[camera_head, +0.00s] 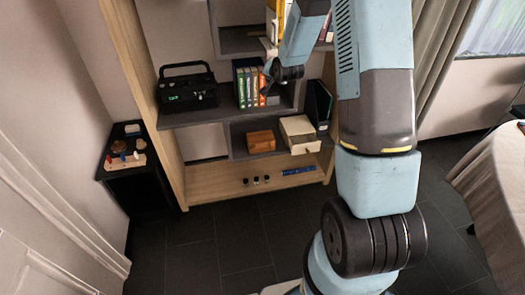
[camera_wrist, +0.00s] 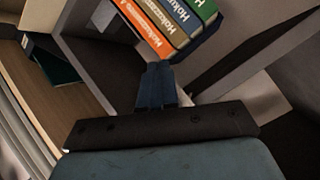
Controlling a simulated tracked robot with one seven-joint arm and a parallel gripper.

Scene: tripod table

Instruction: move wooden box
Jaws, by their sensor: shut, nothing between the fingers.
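A brown wooden box (camera_head: 261,141) sits on a lower shelf of the shelving unit in the head view, left of a cream box with a drawer (camera_head: 299,134). My gripper (camera_head: 267,79) is above the brown box, at the upper shelf in front of the books. In the wrist view my gripper (camera_wrist: 156,80) is shut and empty, its dark blue fingers together, just below the spines of the books (camera_wrist: 165,22). The wooden box cannot be made out in the wrist view.
A black radio (camera_head: 187,88) stands on the shelf left of the books. Several small dark items and a blue strip (camera_head: 299,171) lie on the bottom board (camera_head: 220,185). A small black side table (camera_head: 124,172) stands at left, a round table (camera_head: 495,165) at right. Floor between is clear.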

